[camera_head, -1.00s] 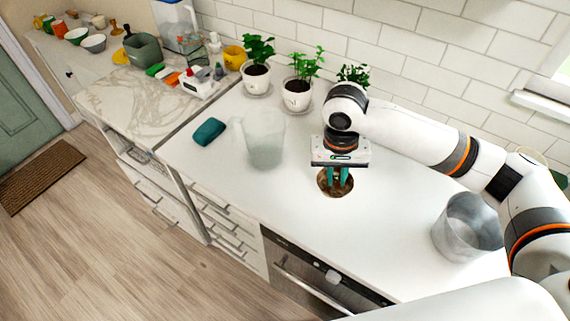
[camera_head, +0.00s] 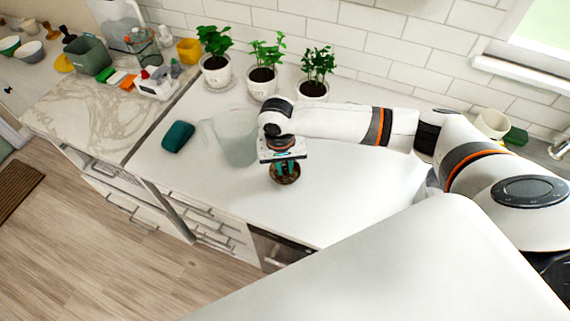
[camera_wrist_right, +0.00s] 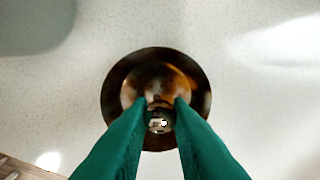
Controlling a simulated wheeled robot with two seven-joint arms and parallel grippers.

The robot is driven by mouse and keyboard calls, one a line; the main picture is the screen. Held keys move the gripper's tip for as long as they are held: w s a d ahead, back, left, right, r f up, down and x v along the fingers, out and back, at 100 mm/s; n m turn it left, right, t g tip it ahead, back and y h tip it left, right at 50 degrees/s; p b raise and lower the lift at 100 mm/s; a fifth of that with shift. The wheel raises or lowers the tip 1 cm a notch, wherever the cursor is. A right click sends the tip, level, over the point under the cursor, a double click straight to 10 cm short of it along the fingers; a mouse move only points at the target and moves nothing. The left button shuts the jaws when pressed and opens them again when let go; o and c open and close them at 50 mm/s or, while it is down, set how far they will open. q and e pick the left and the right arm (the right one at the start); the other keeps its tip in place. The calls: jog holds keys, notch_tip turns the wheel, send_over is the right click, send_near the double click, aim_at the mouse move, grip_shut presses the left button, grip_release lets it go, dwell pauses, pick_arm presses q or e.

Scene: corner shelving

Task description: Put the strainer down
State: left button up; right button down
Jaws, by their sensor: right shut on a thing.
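The strainer (camera_head: 285,177) is a small round brown, bronze-like disc with a knob in its middle. In the head view it is just below my right gripper (camera_head: 286,164), over the front part of the white counter. In the right wrist view the strainer (camera_wrist_right: 118,92) shows from above, and the green fingers of my right gripper (camera_wrist_right: 160,108) are shut on its shiny knob. It looks level and close to the counter; I cannot tell whether it touches it. My left gripper is not in view.
A translucent pitcher (camera_head: 232,138) stands close, behind and left of the strainer. A teal sponge (camera_head: 178,136) lies further left. Three potted plants (camera_head: 265,82) line the wall. The white counter (camera_head: 335,200) is clear right of the strainer, up to its front edge.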

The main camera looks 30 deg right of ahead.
jog(key=shift+s+f, duration=0.1)
jog(key=shift+f, duration=0.25)
jog(key=shift+f, duration=0.1)
jog(key=c, duration=1.3)
grip_release()
jog(key=shift+c, duration=0.2)
jog(key=shift+d, duration=0.1)
notch_tip(320, 180, up, 12)
jog(key=a+b, duration=0.1)
jog(key=b, duration=0.1)
jog(key=shift+w, duration=0.25)
